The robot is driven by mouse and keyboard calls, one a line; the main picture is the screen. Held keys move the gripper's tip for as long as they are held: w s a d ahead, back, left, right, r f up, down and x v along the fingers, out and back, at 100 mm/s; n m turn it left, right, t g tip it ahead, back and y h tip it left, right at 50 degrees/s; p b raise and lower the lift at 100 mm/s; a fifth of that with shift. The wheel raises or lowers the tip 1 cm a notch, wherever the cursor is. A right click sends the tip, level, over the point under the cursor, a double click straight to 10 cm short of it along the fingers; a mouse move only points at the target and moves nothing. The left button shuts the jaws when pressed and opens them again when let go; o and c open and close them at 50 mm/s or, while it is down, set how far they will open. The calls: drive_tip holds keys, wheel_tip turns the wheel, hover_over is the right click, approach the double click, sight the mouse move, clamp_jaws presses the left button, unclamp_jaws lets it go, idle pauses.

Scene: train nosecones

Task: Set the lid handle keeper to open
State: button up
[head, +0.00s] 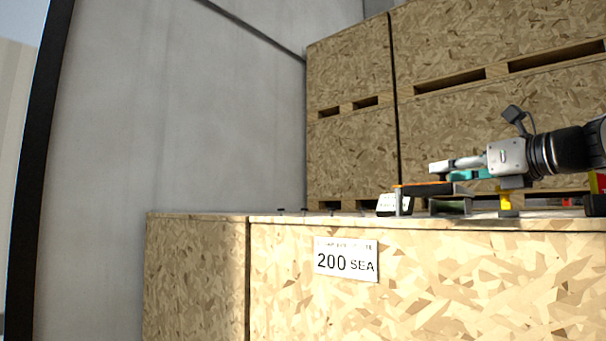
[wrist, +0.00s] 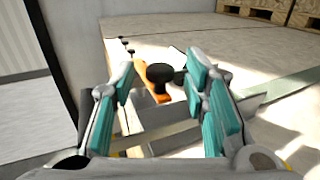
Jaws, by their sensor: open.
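In the wrist view, a round black knob (wrist: 160,73) stands by an orange strip (wrist: 160,95). I cannot tell for sure which of these parts is the lid handle keeper. The orange piece also shows edge-on in the head view (head: 424,188), low over the crate top. My gripper (wrist: 160,70) is open, with its teal-padded fingers to the left and right of the knob and nothing clamped. In the head view, my gripper (head: 440,173) reaches in from the right, almost level, just above the orange piece. Grey metal plates (wrist: 158,132) lie below the fingers.
A wooden crate (head: 300,300) with a "200 SEA" label (head: 346,260) stands in front. A small white block (head: 390,204) and a yellow post (head: 505,199) sit on top. Stacked crates (head: 350,150) rise behind, and a grey wall (head: 180,110) stands left.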

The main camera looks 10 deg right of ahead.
drive_tip(key=shift+x, duration=1.25)
clamp_jaws()
drive_tip(key=shift+s, duration=0.1)
